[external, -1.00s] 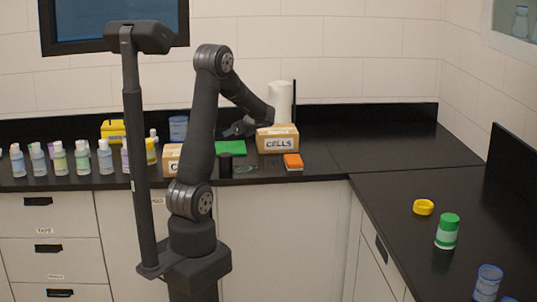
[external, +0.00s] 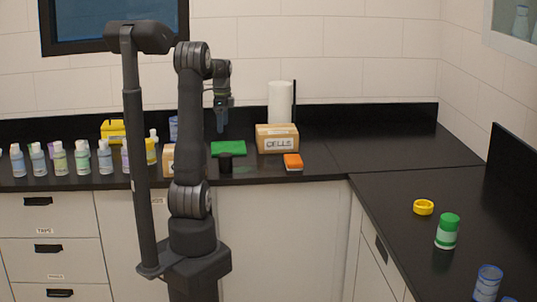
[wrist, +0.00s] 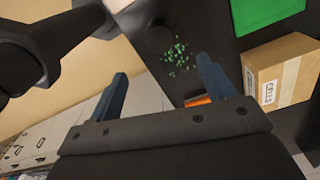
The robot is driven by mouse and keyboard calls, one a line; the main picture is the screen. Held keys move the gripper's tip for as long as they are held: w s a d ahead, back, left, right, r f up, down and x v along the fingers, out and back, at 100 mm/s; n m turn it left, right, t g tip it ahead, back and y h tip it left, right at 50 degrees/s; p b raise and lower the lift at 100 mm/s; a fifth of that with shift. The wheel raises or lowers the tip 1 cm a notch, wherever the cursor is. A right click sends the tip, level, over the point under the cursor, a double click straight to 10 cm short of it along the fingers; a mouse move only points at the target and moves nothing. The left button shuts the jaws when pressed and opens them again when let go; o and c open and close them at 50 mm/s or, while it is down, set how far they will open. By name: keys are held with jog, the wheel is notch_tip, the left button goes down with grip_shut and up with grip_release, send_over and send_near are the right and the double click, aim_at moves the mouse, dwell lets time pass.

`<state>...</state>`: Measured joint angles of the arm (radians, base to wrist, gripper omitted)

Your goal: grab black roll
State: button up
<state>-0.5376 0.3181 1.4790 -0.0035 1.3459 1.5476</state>
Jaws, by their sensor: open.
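The black roll (external: 225,163) is a short dark cylinder standing near the front edge of the back counter, in front of a green pad (external: 228,149). In the wrist view, a dark round shape (wrist: 159,39) beyond the fingertips appears to be the same roll, hard to tell from the black counter. My gripper (external: 221,128) hangs pointing down above the counter, higher than the roll and apart from it. In the wrist view my gripper (wrist: 162,66) is open, with two blue fingers spread and nothing between them.
A CELLS box (external: 277,139) and an orange block (external: 293,162) lie right of the roll. Green bits (wrist: 178,57) lie beside it. Several bottles (external: 82,158) stand at the left. A paper towel roll (external: 281,101) stands behind the box. The counter right of the box is clear.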

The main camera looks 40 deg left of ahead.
send_near(224, 162)
jog(key=f, duration=0.2)
jog(key=w+a+f, duration=0.1)
jog(key=f, duration=0.1)
jog(key=w+a+f, duration=0.1)
jog(key=f, duration=0.1)
jog(key=shift+w, duration=0.1)
jog(key=shift+d+f, duration=0.1)
jog(key=shift+f, duration=2.55)
jog(key=c, duration=1.1)
jog(key=shift+r, duration=0.1)
